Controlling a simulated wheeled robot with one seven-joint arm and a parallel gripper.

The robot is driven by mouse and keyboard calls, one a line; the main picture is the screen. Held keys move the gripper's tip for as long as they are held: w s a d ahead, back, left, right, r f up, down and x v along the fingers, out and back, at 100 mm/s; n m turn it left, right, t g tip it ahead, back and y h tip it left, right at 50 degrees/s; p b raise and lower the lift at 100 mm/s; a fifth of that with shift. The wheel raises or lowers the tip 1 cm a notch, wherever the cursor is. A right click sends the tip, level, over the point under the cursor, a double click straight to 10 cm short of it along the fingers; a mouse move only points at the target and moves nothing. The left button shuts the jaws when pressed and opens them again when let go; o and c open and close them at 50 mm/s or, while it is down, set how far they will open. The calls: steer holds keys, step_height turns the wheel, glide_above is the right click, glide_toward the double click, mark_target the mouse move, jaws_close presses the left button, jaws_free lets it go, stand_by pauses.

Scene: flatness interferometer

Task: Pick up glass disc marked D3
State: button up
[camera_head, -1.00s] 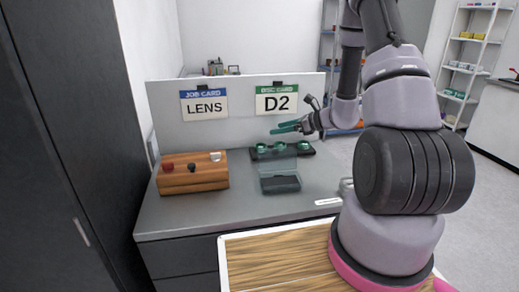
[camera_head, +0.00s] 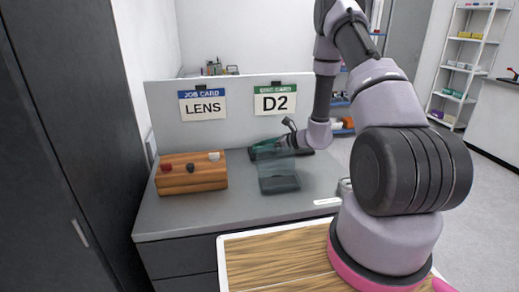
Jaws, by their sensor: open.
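The fingers and wrist cover most of the rack, so the green-tinted glass discs there are largely hidden. I cannot tell whether the fingers touch a disc, and no D3 mark is readable. The disc card (camera_head: 275,101) on the upright panel reads D2, and the job card (camera_head: 203,104) reads LENS.
A wooden block with red, black and white knobs (camera_head: 192,173) stands at the left of the grey bench (camera_head: 215,218). A dark tray with a clear upright part (camera_head: 279,184) stands in front of the rack.

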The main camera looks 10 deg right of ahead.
steer(key=shift+a, duration=0.1)
steer(key=c, duration=1.1)
steer(key=shift+c, duration=0.2)
